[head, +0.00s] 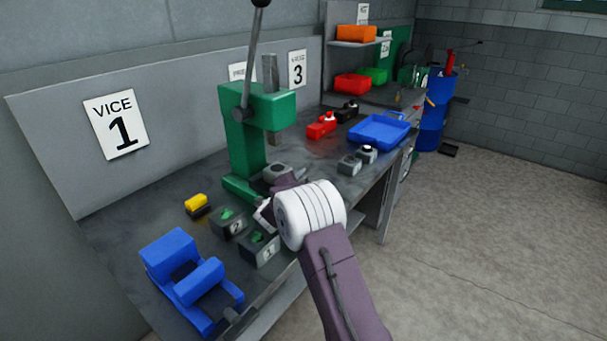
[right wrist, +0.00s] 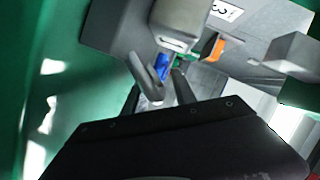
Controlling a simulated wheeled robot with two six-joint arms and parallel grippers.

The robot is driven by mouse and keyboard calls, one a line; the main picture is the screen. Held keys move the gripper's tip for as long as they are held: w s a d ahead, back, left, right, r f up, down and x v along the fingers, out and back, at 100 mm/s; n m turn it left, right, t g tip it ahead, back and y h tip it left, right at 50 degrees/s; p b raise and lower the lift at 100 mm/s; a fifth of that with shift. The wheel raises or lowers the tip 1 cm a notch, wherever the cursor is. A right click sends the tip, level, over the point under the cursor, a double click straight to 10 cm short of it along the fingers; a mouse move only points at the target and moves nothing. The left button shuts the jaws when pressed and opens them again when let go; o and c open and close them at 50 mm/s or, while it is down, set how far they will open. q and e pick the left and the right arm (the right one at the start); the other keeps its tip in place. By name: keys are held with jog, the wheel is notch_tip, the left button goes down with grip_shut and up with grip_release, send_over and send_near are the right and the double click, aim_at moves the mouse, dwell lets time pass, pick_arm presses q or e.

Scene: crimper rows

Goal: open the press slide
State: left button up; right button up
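The green press (head: 247,150) stands on the bench below the wall signs, with a long lever (head: 251,55) rising on its left side. Its grey slide (head: 270,72) sticks up above the green head, and a grey end (head: 274,138) shows below it. My right gripper (head: 264,213) is low in front of the press base, partly hidden by my white wrist. In the right wrist view its two fingers (right wrist: 166,85) stand apart with nothing seen between them. A pale grey block (right wrist: 181,24) shows just beyond the fingers. My left gripper is out of view.
A blue vice (head: 172,257) is at the near left. Two grey blocks with green tops (head: 229,222), a yellow-topped piece (head: 196,204) and small grey blocks (head: 349,164) lie around the press. A blue tray (head: 378,131) is farther right. Open floor lies right of the bench.

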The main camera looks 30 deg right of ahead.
jog(key=shift+w+d+f, duration=0.1)
jog(key=shift+w+d, duration=0.25)
grip_shut()
dwell(1.2)
